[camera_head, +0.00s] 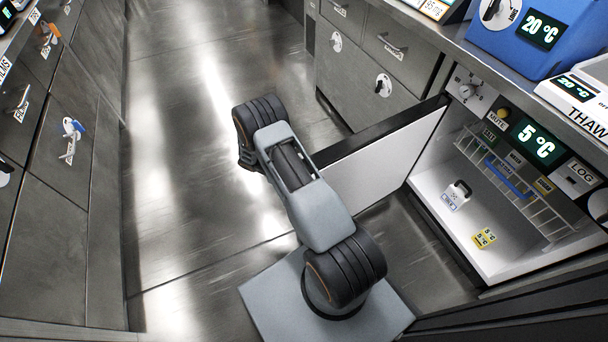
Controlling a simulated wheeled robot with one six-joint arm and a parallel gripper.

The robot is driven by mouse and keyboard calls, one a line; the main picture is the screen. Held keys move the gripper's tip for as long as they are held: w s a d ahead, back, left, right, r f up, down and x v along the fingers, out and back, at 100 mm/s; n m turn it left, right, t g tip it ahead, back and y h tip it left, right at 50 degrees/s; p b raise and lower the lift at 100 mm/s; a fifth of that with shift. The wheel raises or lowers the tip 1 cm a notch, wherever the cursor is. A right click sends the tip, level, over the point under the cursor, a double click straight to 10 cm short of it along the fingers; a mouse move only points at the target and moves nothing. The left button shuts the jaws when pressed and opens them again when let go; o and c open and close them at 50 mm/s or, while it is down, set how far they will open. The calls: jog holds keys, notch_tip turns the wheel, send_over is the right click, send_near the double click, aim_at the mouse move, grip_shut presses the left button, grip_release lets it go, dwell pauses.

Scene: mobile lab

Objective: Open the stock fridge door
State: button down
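The stock fridge (425,175) is at the right under the counter, with a green-white 5 °C display (537,143). Its door (385,155) stands wide open, swung out into the aisle, with its white inner face and dark top edge showing. My arm crosses in front of the door's outer end and hides that part and any handle. My gripper is not in view; the arm's far end bends down out of sight at the elbow. Inside the fridge are a wire rack (515,185), a small white container (457,194) and a yellow label (484,238) on the floor.
Drawers and cabinets (365,60) line the right beyond the door, and more drawers (55,170) line the left. A blue 20 °C box (500,45) and a white THAW unit (575,100) stand on the right counter. The metal floor (180,130) between is clear.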

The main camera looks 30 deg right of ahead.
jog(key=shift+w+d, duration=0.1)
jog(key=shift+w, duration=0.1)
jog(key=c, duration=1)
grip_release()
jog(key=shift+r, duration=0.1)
